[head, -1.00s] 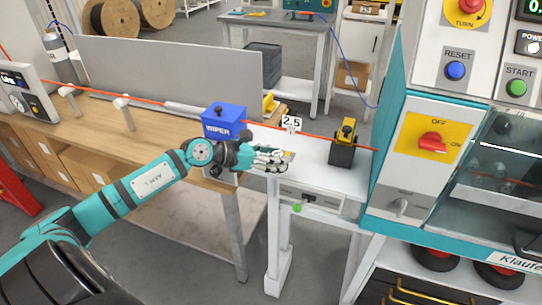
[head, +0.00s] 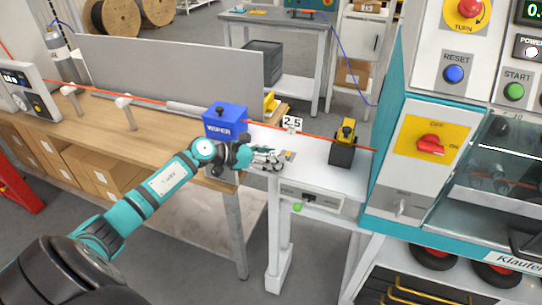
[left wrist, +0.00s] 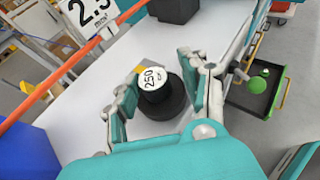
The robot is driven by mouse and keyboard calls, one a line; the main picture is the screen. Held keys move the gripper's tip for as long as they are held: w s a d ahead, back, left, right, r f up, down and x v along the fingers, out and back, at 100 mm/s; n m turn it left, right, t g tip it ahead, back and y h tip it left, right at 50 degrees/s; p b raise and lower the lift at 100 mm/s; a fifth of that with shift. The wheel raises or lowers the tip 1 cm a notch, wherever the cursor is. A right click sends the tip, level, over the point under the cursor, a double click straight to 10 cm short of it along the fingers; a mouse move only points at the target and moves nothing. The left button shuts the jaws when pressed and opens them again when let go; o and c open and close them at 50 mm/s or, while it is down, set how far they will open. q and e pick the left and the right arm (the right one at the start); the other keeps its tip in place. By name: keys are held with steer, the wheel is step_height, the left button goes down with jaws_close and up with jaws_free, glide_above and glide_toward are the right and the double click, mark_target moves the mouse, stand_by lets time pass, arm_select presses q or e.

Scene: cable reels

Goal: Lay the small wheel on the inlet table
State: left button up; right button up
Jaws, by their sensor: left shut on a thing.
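The small wheel (left wrist: 165,100) is a dark round piece with a wide disc below and a narrower hub. Its white top is marked 250. In the left wrist view it sits between the two fingers of my left gripper (left wrist: 160,88), which is shut on it. In the head view my left gripper (head: 270,160) is over the near left part of the white inlet table (head: 312,172), and its fingers hide the wheel. The table also shows in the left wrist view (left wrist: 100,120). I cannot tell whether the wheel touches the table. My right gripper is out of view.
An orange cable (head: 330,140) runs above the table past a 2,5 sign (head: 291,123). The blue wiper box (head: 225,121) stands left of the gripper. A black block with a yellow top (head: 343,143) stands to the right, beside the teal machine (head: 385,150).

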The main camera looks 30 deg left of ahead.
arm_select(q)
steer(key=o, duration=1.2)
steer(key=shift+r+p, duration=0.25)
steer(key=shift+p, duration=0.1)
steer(key=b+v, duration=0.3)
steer(key=v, duration=0.9)
steer(key=shift+f+b, duration=0.15)
steer(key=shift+b, duration=0.2)
